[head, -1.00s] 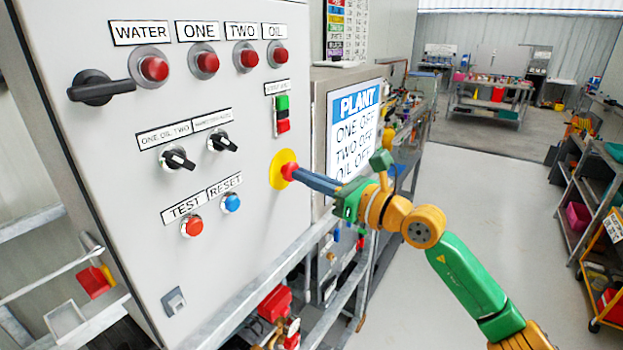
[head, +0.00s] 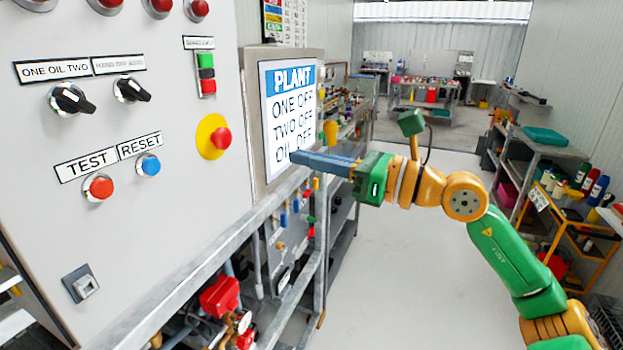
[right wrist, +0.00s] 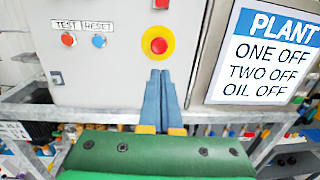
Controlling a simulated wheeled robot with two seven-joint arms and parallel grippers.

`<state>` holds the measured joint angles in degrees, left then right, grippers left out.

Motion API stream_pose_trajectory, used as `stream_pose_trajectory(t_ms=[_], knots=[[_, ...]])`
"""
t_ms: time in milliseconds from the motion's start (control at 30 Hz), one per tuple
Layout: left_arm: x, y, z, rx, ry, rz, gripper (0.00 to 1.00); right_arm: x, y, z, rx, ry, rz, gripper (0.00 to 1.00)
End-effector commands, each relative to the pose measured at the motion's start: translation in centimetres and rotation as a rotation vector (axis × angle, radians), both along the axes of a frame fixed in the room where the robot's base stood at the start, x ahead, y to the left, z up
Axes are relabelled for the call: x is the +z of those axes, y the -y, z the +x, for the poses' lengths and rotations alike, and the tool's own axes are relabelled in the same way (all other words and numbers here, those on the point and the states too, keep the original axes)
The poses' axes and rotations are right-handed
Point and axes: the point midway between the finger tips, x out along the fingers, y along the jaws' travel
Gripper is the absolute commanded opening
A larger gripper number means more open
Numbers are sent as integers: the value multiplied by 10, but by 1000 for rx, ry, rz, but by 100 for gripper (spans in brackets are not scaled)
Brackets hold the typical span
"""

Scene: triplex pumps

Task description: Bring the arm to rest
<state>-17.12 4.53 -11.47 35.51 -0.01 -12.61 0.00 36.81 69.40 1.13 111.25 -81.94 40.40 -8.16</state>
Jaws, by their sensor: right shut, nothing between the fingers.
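My right gripper (head: 296,156) is shut with nothing in it. In the head view its blue-grey fingers point left, in front of the lower part of the plant sign. It is apart from the control panel (head: 130,220). In the right wrist view the closed fingers (right wrist: 160,74) point toward the panel, just below the red emergency button on its yellow disc (right wrist: 158,45). The same red button (head: 221,138) shows in the head view, left of the fingertips and clear of them. My right arm stretches in from the lower right. My left gripper is not in view.
The plant sign (head: 289,110) reads one off, two off, oil off. A metal rail (head: 200,275) runs below the panel, with red valve parts (head: 220,297) under it. Shelves (head: 570,215) stand at the right. The floor (head: 400,270) between is clear.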

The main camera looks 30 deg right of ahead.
Motion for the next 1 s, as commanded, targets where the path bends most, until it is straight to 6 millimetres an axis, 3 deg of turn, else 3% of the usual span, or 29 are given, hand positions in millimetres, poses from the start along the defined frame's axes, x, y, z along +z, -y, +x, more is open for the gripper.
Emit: stream_pose_trajectory(t_ms=[467,567,667,767,800,867,900,1000], knots=[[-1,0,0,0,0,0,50,1,1,-2,0,1,1,0],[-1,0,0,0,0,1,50,-14,7,11,21,-68,147,0],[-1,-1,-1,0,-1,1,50,-74,32,49,19,-272,605,0],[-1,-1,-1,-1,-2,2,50,-171,67,78,-94,-479,1087,0],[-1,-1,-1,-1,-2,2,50,-213,78,82,-160,-546,1246,0],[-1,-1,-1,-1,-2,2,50,-276,91,79,-274,-634,1453,0],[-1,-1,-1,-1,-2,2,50,-318,97,72,-357,-686,1575,0],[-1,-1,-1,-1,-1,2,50,-420,103,38,-592,-797,1837,0]])
